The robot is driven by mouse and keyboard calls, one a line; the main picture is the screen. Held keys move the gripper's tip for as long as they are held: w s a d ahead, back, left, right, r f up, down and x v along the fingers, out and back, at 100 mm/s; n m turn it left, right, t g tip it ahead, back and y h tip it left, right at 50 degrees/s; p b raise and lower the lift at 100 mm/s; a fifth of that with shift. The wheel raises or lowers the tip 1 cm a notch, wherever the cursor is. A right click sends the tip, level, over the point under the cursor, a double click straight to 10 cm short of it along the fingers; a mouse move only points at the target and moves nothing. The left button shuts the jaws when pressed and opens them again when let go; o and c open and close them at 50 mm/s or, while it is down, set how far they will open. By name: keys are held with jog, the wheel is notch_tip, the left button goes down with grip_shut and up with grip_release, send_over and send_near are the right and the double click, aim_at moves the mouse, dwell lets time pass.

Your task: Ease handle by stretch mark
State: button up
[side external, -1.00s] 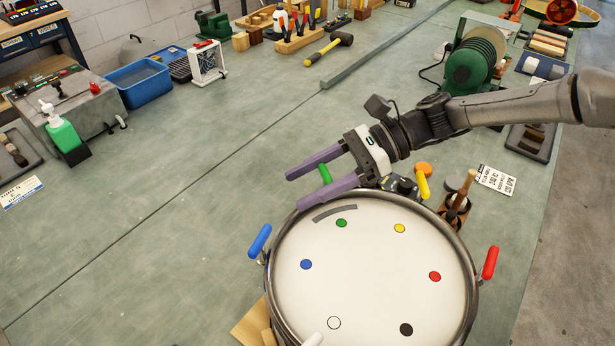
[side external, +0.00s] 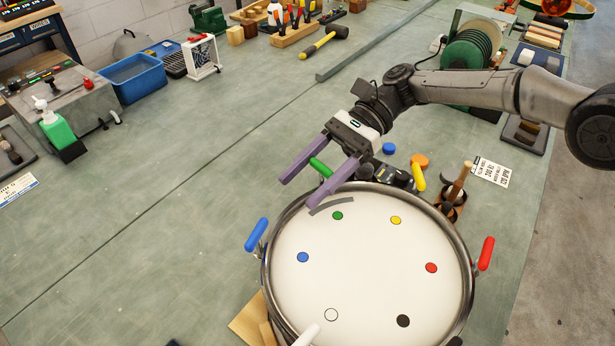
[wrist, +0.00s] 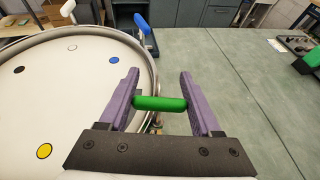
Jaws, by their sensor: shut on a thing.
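A drum with a white head (side external: 365,285) and metal rim stands at lower centre in the side view. A grey curved mark (side external: 331,206) lies on the head near the rim, beside a green dot (side external: 337,216). The green handle (side external: 320,167) is at the rim close to this mark. My gripper (side external: 299,191) has its purple fingers on either side of the handle and is shut on it. In the wrist view the green handle (wrist: 160,104) lies crosswise, spanning from finger to finger. The handle's base is mostly hidden.
A blue handle (side external: 256,234), a yellow handle (side external: 418,177) and a red handle (side external: 486,254) stand around the rim. Dark devices, a blue cap (side external: 389,148) and an orange cap (side external: 419,160) sit behind the drum.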

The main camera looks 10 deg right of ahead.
jog(key=shift+r, duration=0.1)
jog(key=o, duration=1.4)
jog(key=v, duration=1.3)
jog(key=shift+w+d+r, duration=0.1)
jog(key=shift+w+d, duration=0.05)
jog(key=shift+d, duration=0.25)
